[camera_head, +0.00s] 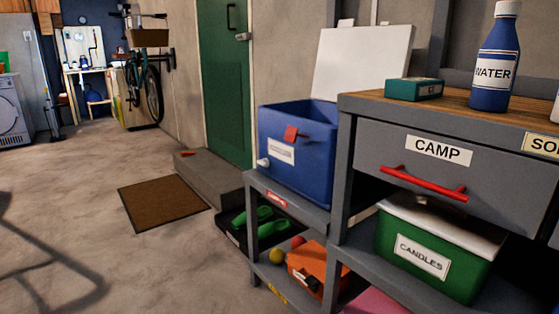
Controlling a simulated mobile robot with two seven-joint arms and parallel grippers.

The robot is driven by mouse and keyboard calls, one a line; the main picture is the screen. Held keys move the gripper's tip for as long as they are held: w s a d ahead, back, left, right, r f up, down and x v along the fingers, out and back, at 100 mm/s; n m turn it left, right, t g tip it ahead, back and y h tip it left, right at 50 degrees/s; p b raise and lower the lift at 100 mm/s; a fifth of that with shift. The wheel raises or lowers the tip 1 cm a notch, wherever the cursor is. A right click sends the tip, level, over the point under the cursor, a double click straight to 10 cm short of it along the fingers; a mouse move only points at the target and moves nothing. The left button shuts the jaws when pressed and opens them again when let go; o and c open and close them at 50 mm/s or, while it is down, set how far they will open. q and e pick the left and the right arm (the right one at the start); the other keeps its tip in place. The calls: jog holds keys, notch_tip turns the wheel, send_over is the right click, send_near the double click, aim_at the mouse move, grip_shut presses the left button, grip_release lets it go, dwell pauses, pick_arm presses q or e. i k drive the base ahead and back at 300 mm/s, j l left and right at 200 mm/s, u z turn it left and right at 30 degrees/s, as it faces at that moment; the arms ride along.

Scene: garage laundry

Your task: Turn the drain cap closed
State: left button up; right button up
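A blue cooler (310,171) stands on the grey shelf unit in the middle of the view, with its white lid (362,65) raised open at the back. A small white round piece, which looks like the drain cap (263,162), sticks out low on the cooler's front left. It is too small to tell how it is turned. A red latch (291,133) and a white label (281,151) are on the cooler's front. Neither of my grippers is in view.
A grey cabinet with a CAMP drawer (438,148) and red handle (423,180) stands right of the cooler. A WATER bottle (493,70) and teal box (414,89) stand on top. A green CANDLES box (436,250) sits below. Open floor with a brown mat (163,203) lies left.

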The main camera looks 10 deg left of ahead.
aim_at(264, 162)
jog(key=j+z, duration=0.1)
jog(key=z, duration=0.25)
jog(key=j+z, duration=0.1)
jog(key=z, duration=0.25)
jog(key=j+z, duration=0.5)
jog(key=j, duration=0.3)
jog(key=k+j+z, duration=0.1)
jog(key=j, duration=0.7)
jog(key=i+j, duration=0.4)
jog(key=i, duration=0.05)
